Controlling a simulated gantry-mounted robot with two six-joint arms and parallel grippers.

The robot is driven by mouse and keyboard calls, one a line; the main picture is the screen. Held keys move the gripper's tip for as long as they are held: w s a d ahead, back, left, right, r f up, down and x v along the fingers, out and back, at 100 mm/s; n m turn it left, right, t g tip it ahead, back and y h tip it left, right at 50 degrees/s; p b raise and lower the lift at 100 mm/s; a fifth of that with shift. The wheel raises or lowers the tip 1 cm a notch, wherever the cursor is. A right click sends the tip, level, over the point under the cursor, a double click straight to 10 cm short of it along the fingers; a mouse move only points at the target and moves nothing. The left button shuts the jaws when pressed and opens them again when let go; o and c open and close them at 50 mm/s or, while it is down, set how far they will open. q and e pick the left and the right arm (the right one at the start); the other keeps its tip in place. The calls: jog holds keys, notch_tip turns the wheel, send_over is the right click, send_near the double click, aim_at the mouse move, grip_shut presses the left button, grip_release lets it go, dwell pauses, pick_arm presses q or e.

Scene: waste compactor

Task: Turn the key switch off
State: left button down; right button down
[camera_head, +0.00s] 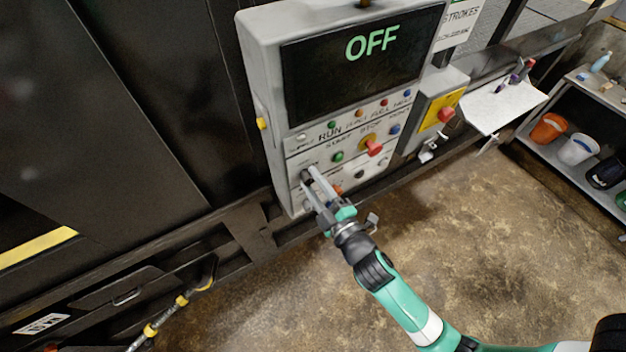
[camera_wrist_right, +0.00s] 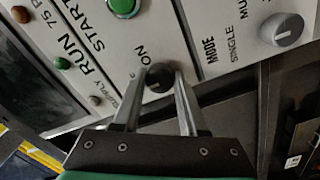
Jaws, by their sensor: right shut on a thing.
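The key switch (camera_wrist_right: 159,78) is a small dark round knob on the grey control panel, with "ON" lettered beside it in the right wrist view. My right gripper (camera_wrist_right: 162,88) has its two fingers on either side of the knob and is shut on it. In the head view, my right gripper (camera_head: 310,178) reaches the lower left of the control panel (camera_head: 262,70), and its fingers hide most of the switch. The panel's screen (camera_head: 365,60) reads "OFF" in green letters. My left gripper does not show.
A red button (camera_head: 375,148) on a yellow plate and a green button (camera_head: 337,157) sit close to the right gripper. A silver mode knob (camera_wrist_right: 281,29) is at the upper right of the wrist view. The brown floor is clear.

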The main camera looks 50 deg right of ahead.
dwell(0.4)
jog(key=shift+c, duration=2.2)
grip_release()
jog(key=b+v, duration=0.4)
jog(key=v, duration=0.7)
jog(key=shift+s, duration=0.3)
jog(key=shift+a, duration=0.1)
